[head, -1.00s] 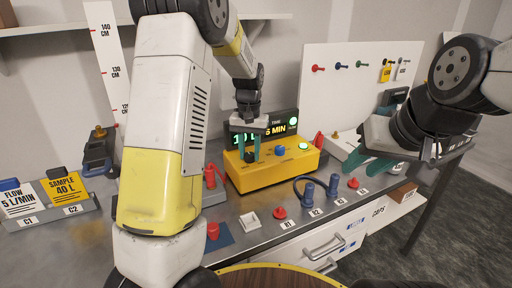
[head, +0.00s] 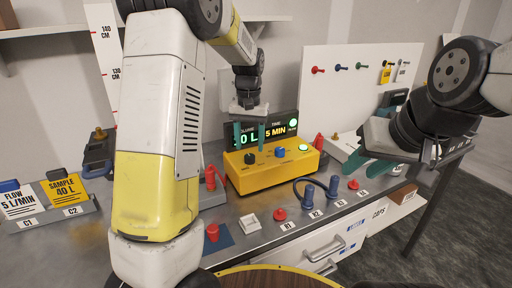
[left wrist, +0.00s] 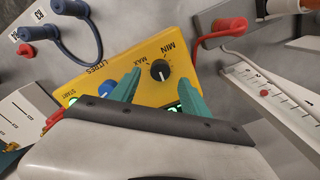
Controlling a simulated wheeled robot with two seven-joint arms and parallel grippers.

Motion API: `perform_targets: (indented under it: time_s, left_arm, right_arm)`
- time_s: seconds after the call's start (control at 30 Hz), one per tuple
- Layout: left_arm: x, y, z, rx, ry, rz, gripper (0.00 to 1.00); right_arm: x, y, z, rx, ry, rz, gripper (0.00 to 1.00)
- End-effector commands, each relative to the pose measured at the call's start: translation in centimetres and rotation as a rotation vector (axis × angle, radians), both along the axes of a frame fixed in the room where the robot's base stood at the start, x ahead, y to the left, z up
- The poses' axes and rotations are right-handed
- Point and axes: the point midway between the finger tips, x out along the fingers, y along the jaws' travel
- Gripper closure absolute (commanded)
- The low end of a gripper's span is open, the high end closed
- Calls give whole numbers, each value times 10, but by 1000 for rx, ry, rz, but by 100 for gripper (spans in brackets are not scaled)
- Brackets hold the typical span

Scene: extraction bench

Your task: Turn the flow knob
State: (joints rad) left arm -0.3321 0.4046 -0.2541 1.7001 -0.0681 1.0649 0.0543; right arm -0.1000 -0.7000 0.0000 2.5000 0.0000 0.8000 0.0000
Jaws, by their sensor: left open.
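The black flow knob (head: 250,158) sits on the left part of the yellow control box (head: 275,174). In the left wrist view the knob (left wrist: 160,70) has a white pointer mark and MIN and MAX lettering beside it. My left gripper (head: 249,142) is open and empty above the knob, with teal fingers pointing down. In the left wrist view its fingertips (left wrist: 157,85) are apart, with the knob showing between and beyond them. My right gripper (head: 369,165) is off to the right, its two teal fingers apart and empty.
A blue knob (head: 280,152) marked LITRES and a green start button (head: 303,147) share the box. A display (head: 275,129) behind reads 5 MIN, its left part partly covered by my gripper. A red hose fitting (head: 211,178) stands left; blue plugs (head: 308,192) stand in front.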

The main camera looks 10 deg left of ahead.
Motion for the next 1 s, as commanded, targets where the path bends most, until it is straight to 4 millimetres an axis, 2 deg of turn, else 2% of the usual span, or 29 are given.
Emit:
perform_targets:
  time_s: [0.1, 0.23, 0.67, 0.83, 1.0]
  left_arm:
    - [1, 0, 20, -1, -3, 0, 46]
    - [0, 0, 31, 0, 0, 1, 46]
    - [-3, 1, 38, -5, -6, 2, 46]
    - [-28, 9, 61, -52, -57, 9, 46]
    - [-75, 18, 92, -118, -151, 17, 46]
  right_arm:
    - [0, 0, 0, 0, 0, 0, 64]
    - [0, 0, 0, 0, 0, 0, 64]
    - [0, 0, 0, 0, 0, 0, 64]
    - [0, 0, 0, 0, 0, 0, 64]
    - [0, 0, 0, 0, 0, 0, 64]
